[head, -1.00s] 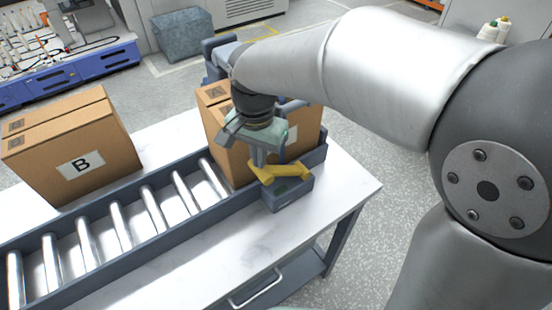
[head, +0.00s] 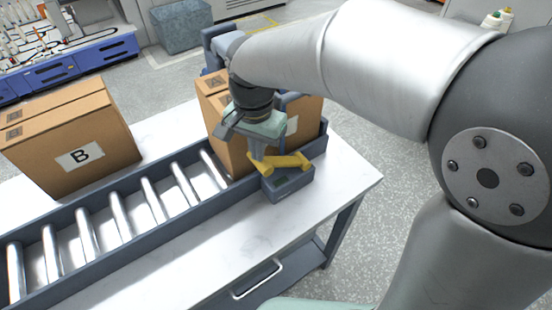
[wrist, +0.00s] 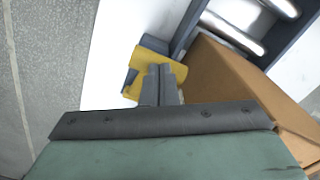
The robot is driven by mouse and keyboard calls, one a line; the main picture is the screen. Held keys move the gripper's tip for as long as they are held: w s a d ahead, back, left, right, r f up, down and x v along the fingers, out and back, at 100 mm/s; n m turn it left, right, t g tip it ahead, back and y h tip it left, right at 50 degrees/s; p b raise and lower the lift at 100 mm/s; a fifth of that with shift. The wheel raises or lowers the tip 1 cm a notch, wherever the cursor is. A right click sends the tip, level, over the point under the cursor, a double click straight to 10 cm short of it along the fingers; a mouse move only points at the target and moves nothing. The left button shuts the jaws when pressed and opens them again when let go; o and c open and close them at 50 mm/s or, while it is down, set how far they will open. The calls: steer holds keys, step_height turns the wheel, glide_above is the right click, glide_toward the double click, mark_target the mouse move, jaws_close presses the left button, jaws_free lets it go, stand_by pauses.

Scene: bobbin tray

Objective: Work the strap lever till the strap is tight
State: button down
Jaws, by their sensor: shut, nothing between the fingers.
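The yellow strap lever (head: 290,161) sits on a grey ratchet housing (head: 290,186) at the conveyor's near right edge. My gripper (head: 258,158) points down at the lever's left part. In the wrist view my closed fingers (wrist: 162,84) overlap the yellow lever (wrist: 152,55), with yellow showing on both sides. The fingers are shut with nothing between them; I cannot tell whether they touch the lever. A cardboard box (head: 230,150) stands behind the housing, partly hidden by my gripper. The strap itself cannot be made out clearly.
A second box marked B (head: 80,157) stands at the left beyond the rollers (head: 120,215). The white tabletop (head: 330,190) is clear right of the housing. A handle (head: 258,279) sticks out below the table's front.

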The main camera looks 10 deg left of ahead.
steer(key=shift+f+b, duration=1.45)
steer(key=shift+f, duration=0.85)
steer(key=r+p, duration=0.1)
steer(key=r, duration=0.1)
steer(key=r+p, duration=0.4)
steer(key=shift+w+d+r, duration=0.15)
steer(key=shift+d+r, duration=0.1)
steer(key=shift+r, duration=0.1)
steer(key=shift+f, duration=0.1)
steer(key=shift+s+a+f+b, duration=0.55)
steer(key=shift+f+b, duration=1.85)
steer(key=shift+f, duration=0.9)
steer(key=r+p, duration=0.1)
steer(key=r, duration=0.1)
steer(key=r+p, duration=0.2)
steer(key=w+d+r+p, duration=0.1)
steer(key=r+p, duration=0.1)
steer(key=shift+w+r, duration=0.1)
steer(key=shift+r, duration=0.25)
steer(key=shift+f, duration=0.1)
